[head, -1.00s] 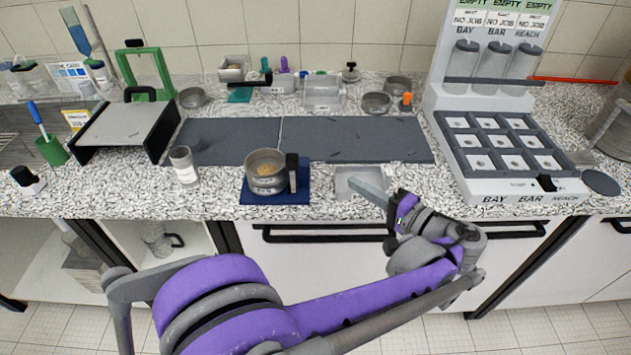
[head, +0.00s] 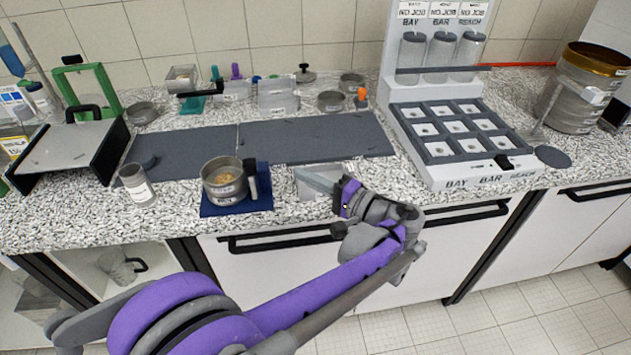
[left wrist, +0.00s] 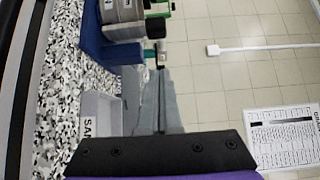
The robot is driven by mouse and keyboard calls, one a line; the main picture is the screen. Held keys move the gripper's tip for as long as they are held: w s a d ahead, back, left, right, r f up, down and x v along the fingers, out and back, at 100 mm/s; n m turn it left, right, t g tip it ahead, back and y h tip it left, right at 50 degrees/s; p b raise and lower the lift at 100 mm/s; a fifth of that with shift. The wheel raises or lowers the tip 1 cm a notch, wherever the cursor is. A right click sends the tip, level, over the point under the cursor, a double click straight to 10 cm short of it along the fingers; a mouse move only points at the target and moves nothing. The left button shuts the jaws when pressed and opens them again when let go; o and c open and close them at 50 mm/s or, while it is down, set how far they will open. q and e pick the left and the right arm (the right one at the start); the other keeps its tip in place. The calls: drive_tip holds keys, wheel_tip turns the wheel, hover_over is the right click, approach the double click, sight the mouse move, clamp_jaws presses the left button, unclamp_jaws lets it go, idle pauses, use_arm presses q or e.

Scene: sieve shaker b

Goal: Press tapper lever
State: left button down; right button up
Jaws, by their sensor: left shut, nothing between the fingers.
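A metal sieve pan (head: 222,180) with tan grains in it sits on a dark blue base (head: 236,205) near the counter's front edge. A black upright piece (head: 251,180) stands at the pan's right side; it looks like the tapper lever. My left gripper (head: 308,180) is shut and empty, over a small pale tray right of the blue base. Its fingers point left towards the black piece, with a gap between. In the left wrist view, the gripper (left wrist: 160,80) points towards the metal pan (left wrist: 122,18) and blue base (left wrist: 100,45) at the top. My right gripper is out of view.
The small pale tray (head: 335,168) lies under my left fingers. A labelled jar (head: 137,185) stands left of the pan. Grey mats (head: 315,138) lie behind. A white rack with compartments (head: 440,178) stands to the right. A drawer handle (head: 280,242) runs below the counter.

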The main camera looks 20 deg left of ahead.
sight(253, 180)
use_arm(q)
drive_tip(key=s+a, duration=0.1)
drive_tip(key=a, duration=0.6)
drive_tip(key=shift+a, duration=0.4)
